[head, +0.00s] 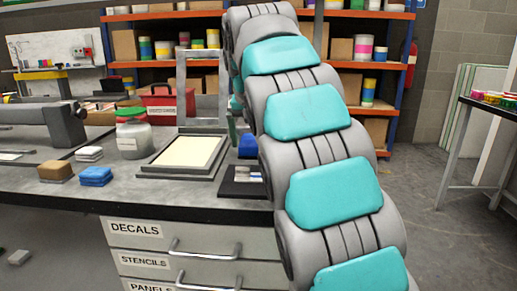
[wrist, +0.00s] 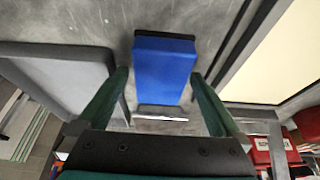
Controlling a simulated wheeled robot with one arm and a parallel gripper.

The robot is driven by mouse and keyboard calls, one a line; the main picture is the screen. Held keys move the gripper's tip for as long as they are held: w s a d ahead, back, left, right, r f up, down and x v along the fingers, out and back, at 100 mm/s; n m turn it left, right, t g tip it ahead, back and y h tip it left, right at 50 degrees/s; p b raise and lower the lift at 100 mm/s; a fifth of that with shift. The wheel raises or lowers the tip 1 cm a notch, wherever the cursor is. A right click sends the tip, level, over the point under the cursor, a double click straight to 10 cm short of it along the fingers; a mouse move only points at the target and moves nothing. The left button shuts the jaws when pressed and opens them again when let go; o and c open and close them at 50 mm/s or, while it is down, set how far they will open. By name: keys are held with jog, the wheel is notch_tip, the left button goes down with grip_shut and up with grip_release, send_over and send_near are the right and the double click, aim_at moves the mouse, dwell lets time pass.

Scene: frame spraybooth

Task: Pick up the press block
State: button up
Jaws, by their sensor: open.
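The blue block (wrist: 165,65), which I take for the press block, has a dark edge along its far end and sits on the grey bench top. It also shows in the head view (head: 248,146), right of the framed screen and partly hidden by my arm. My gripper (wrist: 160,76) is open, with one green finger on each side of the block and small gaps visible between. The fingertips reach alongside the block. A pale metal strip (wrist: 161,112) shows just below the block in the wrist view. In the head view my arm hides most of the gripper.
The framed cream screen (head: 187,153) lies left of the block. A dark tray (head: 237,187) with small grey pieces lies in front.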

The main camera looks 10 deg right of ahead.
jog(key=shift+w+f, duration=0.1)
jog(key=shift+f, duration=0.15)
jog(key=c, duration=1.4)
